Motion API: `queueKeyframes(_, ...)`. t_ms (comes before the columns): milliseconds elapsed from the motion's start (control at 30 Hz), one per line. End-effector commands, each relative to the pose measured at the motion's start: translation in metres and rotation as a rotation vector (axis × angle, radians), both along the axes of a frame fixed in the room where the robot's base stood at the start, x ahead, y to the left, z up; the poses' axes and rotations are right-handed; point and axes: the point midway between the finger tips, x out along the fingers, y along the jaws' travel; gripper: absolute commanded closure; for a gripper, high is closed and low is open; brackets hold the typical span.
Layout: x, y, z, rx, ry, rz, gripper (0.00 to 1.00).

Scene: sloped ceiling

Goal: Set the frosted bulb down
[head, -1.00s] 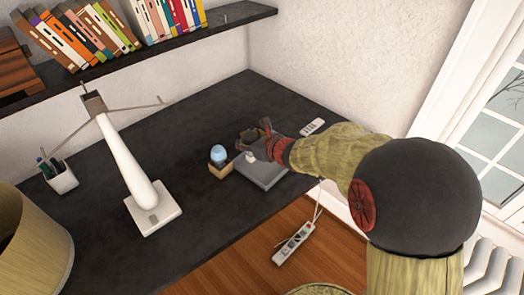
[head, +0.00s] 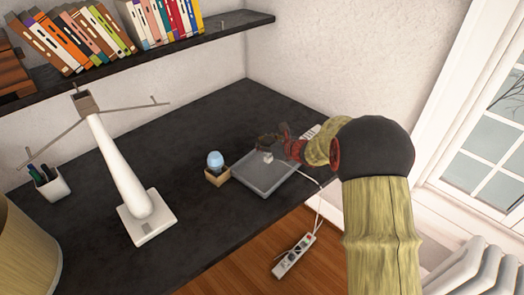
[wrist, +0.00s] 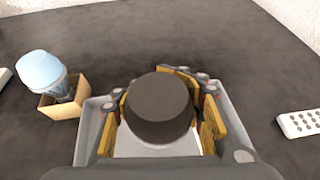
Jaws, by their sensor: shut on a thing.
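My gripper (head: 268,146) is shut on a dark, round-topped thing (wrist: 160,108), taken as the frosted bulb; its surface looks dark, not pale. In the wrist view its dome faces the camera between the yellow finger pads, and its lower part is hidden. In the head view a small whitish part (head: 267,157) shows beneath the fingers. It is over the grey tray (head: 258,184), toward the back; I cannot tell whether it touches the tray. A pale blue bulb (head: 215,160) stands in a small cardboard box (head: 217,178) left of the tray; it also shows in the wrist view (wrist: 43,72).
The dark desk (head: 195,125) is clear behind and left of the tray. A remote (wrist: 298,123) lies right of the tray. A white lamp stand (head: 128,185) and pen cup (head: 52,184) are left. A power strip (head: 294,256) is on the wooden floor below.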

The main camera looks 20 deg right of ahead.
Motion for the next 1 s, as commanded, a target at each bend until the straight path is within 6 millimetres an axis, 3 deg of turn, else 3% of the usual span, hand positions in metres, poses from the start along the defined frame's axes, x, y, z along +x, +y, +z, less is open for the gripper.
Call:
queueKeyframes(100, 0.0, 0.0, -0.025, 0.001, 0.003, 0.0, 0.91)
queueKeyframes(200, 0.0, 0.0, -0.034, 0.001, 0.002, 0.0, 0.91)
queueKeyframes(600, 0.0, 0.0, -0.036, 0.001, 0.001, 0.0, 0.91)
queueKeyframes(633, 0.0, 0.0, -0.036, 0.0, 0.002, 0.0, 0.67)
queueKeyframes(1000, 0.0, 0.0, -0.035, 0.0, 0.002, 0.0, 0.46)
